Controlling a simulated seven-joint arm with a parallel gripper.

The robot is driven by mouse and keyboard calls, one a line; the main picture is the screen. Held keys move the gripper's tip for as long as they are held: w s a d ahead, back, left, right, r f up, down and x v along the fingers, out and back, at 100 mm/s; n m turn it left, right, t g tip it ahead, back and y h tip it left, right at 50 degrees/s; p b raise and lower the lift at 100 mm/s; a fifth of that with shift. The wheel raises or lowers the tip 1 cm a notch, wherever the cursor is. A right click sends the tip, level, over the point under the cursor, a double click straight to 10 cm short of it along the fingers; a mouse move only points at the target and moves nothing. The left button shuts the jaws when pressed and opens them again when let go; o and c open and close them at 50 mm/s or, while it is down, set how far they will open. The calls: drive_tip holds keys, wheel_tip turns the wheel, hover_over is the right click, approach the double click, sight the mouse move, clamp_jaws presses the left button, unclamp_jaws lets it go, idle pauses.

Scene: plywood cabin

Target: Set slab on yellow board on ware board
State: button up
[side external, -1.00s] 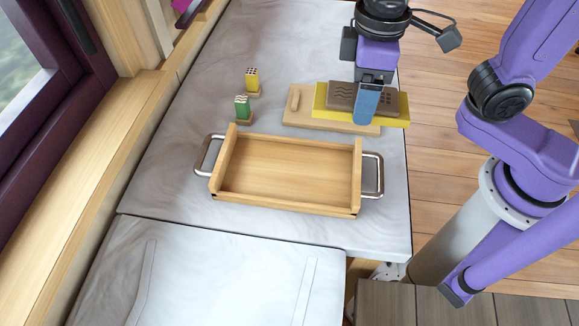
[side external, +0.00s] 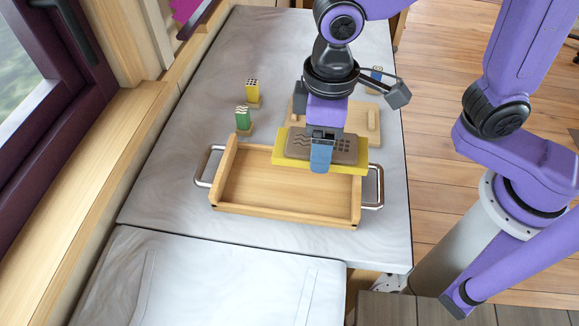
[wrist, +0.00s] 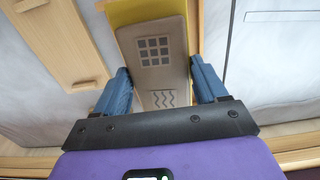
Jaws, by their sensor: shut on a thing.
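A brown slab (side external: 297,146) with wavy lines and a grid of squares lies flat on a yellow board (side external: 350,167). My gripper (side external: 321,160) is shut on the yellow board, its blue fingers on opposite long edges, and carries board and slab over the back right part of a wooden tray with metal handles (side external: 285,213). In the wrist view the slab (wrist: 157,70) sits between the fingers, with a yellow edge (wrist: 124,14) showing. A pale flat wooden board (side external: 365,130) with a raised bar lies behind, nothing visible on it. Which one is the ware board, I cannot tell.
A yellow-topped stamp block (side external: 252,90) and a green one (side external: 242,117) stand left, behind the tray. A small blue-topped block (side external: 376,75) stands at the back right. The tray's floor is bare at its front and left. Grey table is clear around it.

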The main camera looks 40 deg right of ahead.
sight(290, 138)
drive_tip(key=w+a+f, duration=0.1)
drive_tip(key=f, duration=0.1)
drive_tip(key=w+a+f, duration=0.1)
drive_tip(key=f, duration=0.1)
drive_tip(key=w+a+f, duration=0.1)
drive_tip(key=f, duration=0.1)
drive_tip(key=shift+w+a+f, duration=0.15)
drive_tip(key=shift+w+a, duration=0.2)
drive_tip(key=shift+w, duration=0.05)
drive_tip(key=shift+f, duration=1.4)
drive_tip(key=shift+f, duration=0.2)
drive_tip(key=o, duration=1.4)
drive_tip(key=shift+r, duration=0.1)
wheel_tip(290, 138, up, 12)
drive_tip(key=shift+r, duration=0.1)
